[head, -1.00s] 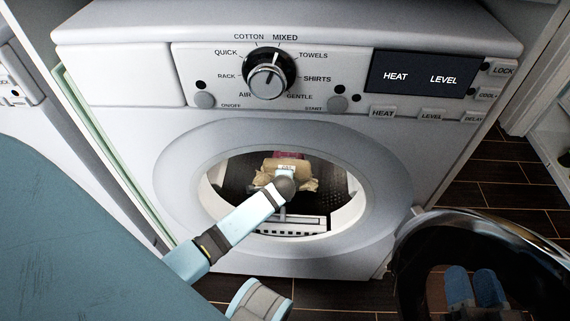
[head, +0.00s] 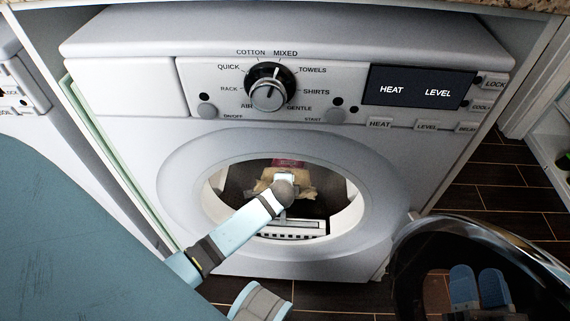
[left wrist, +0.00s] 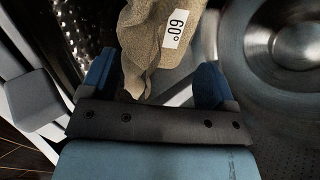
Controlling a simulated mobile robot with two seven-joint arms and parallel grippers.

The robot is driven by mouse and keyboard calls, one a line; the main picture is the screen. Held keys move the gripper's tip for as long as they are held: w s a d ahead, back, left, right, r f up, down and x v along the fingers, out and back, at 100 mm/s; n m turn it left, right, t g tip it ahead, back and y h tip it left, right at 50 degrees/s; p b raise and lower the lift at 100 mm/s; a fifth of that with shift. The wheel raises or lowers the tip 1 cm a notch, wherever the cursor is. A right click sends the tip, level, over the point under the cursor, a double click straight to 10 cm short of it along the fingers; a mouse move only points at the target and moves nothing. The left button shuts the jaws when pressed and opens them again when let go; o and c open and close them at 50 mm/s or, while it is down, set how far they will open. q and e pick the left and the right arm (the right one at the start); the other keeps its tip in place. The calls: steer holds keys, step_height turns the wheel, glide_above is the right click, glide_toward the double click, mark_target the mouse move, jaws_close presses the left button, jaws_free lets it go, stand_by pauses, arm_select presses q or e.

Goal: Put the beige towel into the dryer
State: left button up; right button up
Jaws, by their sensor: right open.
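The beige towel (head: 268,181) lies bunched inside the dryer drum, seen through the round opening of the white dryer (head: 180,175). My left arm reaches through the opening, its wrist partly covering the towel. In the left wrist view, the blue fingers of my left gripper (left wrist: 154,88) stand wide apart, with the towel (left wrist: 140,45) and its white "60°" tag between and beyond them. No firm squeeze shows.
A reddish cloth (head: 290,163) shows behind the towel in the drum. Dark tiled floor (head: 485,185) is clear at the right.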

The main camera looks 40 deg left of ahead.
arm_select(q)
steer(key=p+v, duration=0.2)
steer(key=v, duration=0.5)
arm_select(e)
steer(key=shift+s+d+r+t, duration=0.1)
steer(key=shift+d+r+t, duration=0.1)
steer(key=shift+r, duration=0.45)
steer(key=shift+d+r+t, duration=0.15)
steer(key=shift+r+t, duration=0.05)
steer(key=shift+r, duration=0.4)
arm_select(q)
steer(key=shift+d, duration=0.1)
